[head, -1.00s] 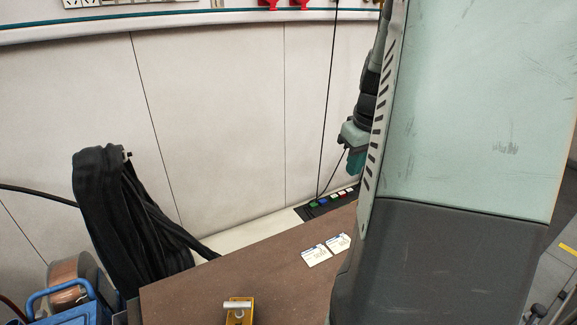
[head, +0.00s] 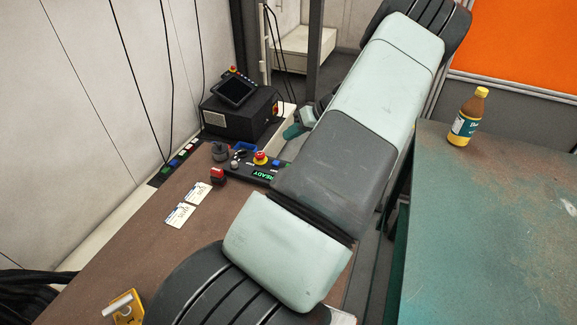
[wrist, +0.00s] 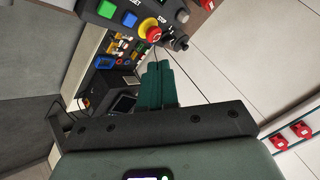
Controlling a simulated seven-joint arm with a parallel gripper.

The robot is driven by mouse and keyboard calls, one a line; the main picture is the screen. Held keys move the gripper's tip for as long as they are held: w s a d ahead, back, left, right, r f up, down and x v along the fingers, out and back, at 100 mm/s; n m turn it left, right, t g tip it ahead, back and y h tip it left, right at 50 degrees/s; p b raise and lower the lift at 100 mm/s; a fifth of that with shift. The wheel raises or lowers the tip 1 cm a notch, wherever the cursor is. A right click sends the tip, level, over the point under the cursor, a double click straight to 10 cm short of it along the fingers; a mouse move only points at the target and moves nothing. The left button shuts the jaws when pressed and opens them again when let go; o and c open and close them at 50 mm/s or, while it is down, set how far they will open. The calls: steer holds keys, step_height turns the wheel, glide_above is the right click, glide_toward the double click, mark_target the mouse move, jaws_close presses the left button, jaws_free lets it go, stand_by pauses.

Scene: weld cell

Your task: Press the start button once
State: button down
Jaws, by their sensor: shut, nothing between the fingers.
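A control panel (head: 250,169) with a lit green READY display (head: 264,177) and a red mushroom button on a yellow base (head: 261,158) sits at the table's far right edge. In the wrist view, a dark panel at the top holds a square green button (wrist: 107,9), a blue button (wrist: 130,19) and a red mushroom button on yellow (wrist: 149,29). No start label is readable. My gripper (wrist: 157,72) has its dark green fingers together and empty, apart from the buttons as far as the view shows. In the head view my arm covers part of the panel and most of the gripper.
A black box with a tablet (head: 236,90) stands behind the panel. Two white cards (head: 188,204) and a yellow tool (head: 124,308) lie on the brown table (head: 130,245). A bottle (head: 467,117) stands on the green table (head: 480,230) at right. Cables hang by the wall.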

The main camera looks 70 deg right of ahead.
steer(key=shift+f, duration=0.1)
steer(key=shift+f, duration=4.3)
steer(key=shift+f, duration=0.1)
steer(key=shift+f, duration=0.35)
steer(key=shift+f, duration=0.45)
steer(key=shift+r, duration=0.9)
steer(key=shift+r, duration=2.5)
